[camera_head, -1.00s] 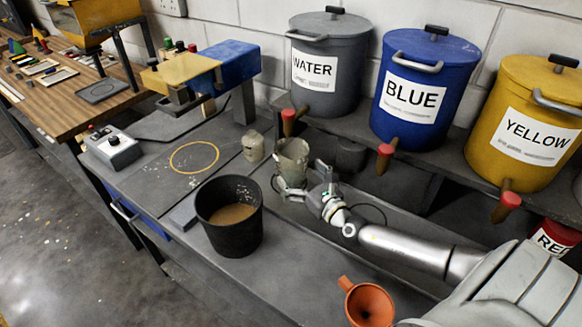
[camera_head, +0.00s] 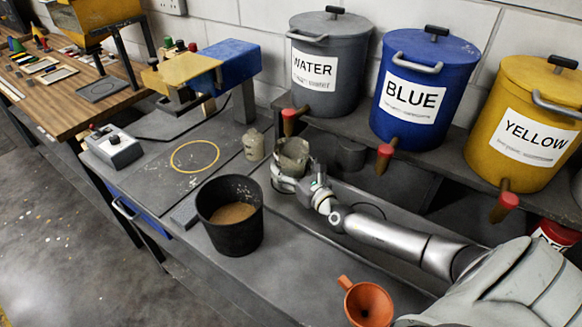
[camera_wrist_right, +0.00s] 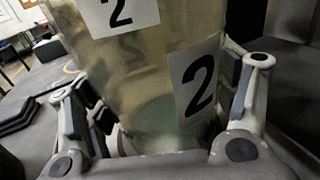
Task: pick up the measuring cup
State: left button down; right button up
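The measuring cup (camera_head: 293,152) is a cloudy beaker-like cup standing on the grey bench, below the water drum. In the right wrist view the cup (camera_wrist_right: 150,85) fills the middle, with labels reading "2" on its side. My right gripper (camera_head: 286,178) is low at the cup, with its fingers spread on either side of it. The fingers also show in the right wrist view (camera_wrist_right: 165,110), close to the cup's walls; firm contact cannot be made out. My left gripper is not in view.
A black bucket (camera_head: 231,238) of brown material stands left of my right arm. An orange funnel (camera_head: 368,304) lies in front. A small pale container (camera_head: 254,144) is just left of the cup. Labelled water (camera_head: 325,95), blue (camera_head: 440,70) and yellow (camera_head: 545,95) drums stand on the shelf behind.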

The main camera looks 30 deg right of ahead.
jog(key=shift+c, duration=0.8)
jog(key=shift+r, duration=0.1)
